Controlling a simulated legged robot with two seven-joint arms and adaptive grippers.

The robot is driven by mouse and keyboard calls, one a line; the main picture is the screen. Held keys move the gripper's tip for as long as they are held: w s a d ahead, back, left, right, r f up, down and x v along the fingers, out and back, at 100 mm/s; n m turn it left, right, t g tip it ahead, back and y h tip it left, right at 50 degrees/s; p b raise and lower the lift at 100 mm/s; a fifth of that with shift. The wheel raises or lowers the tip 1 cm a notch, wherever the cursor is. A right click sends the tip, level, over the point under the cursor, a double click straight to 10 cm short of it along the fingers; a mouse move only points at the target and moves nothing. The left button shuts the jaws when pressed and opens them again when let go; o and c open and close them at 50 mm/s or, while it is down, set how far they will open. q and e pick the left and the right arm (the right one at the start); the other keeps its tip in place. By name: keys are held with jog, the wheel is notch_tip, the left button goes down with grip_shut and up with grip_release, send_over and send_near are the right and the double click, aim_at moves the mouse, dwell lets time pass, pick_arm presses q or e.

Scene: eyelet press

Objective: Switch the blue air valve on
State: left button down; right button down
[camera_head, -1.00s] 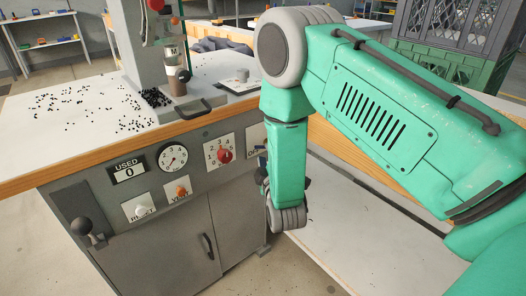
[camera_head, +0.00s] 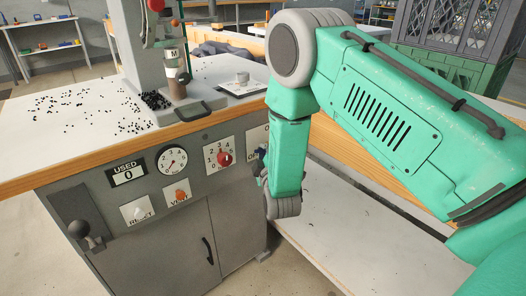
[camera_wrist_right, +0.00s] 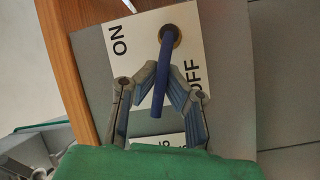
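The blue air valve handle (camera_wrist_right: 162,85) shows in the right wrist view, attached at a round brass-coloured pivot on a white ON/OFF plate (camera_wrist_right: 142,24). The handle runs down from the pivot, between the ON lettering on the left and the OFF lettering on the right. In the head view my green right arm hides the valve and most of the gripper at the cabinet's right end. My left gripper is not in view.
The cabinet front also carries a red knob (camera_head: 224,158), a gauge (camera_head: 172,160), an orange VENT button (camera_head: 180,194), a white RESET button (camera_head: 138,213) and a black ball lever (camera_head: 80,229). A pale low surface (camera_head: 350,240) lies right of the cabinet.

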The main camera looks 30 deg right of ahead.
jog(key=shift+p, duration=0.3)
dwell(0.4)
jog(key=shift+d+r+m+g+p, duration=0.1)
jog(key=shift+r+m+g+p, duration=0.3)
jog(key=shift+m+p, duration=0.35)
jog(key=m+p, duration=0.1)
jog(key=p, duration=0.1)
jog(key=d+r+m+g+y+p, duration=0.1)
jog(key=p, duration=0.1)
jog(key=m+y+p, duration=0.1)
jog(key=p, duration=0.1)
jog(key=shift+d+r+m+g, duration=0.2)
jog(key=shift+d+m+g, duration=0.05)
jog(key=shift+m+g, duration=0.1)
jog(key=shift+d+r+m+g+y+p, duration=0.1)
jog(key=shift+d+m+g+y+p, duration=0.1)
jog(key=shift+d+m+y+p, duration=0.35)
jog(key=shift+d+m+g+y+p, duration=0.3)
jog(key=shift+m+y+p, duration=0.4)
jog(key=shift+m, duration=0.3)
jog(key=shift+d+r+m+g+y+p, duration=0.15)
jog(key=shift+d+m+y+p, duration=0.3)
jog(key=shift+m+p, duration=0.3)
jog(key=shift+f, duration=0.15)
jog(key=c, duration=1.8)
grip_release()
jog(key=shift+o, duration=0.9)
jog(key=shift+w+d, duration=0.1)
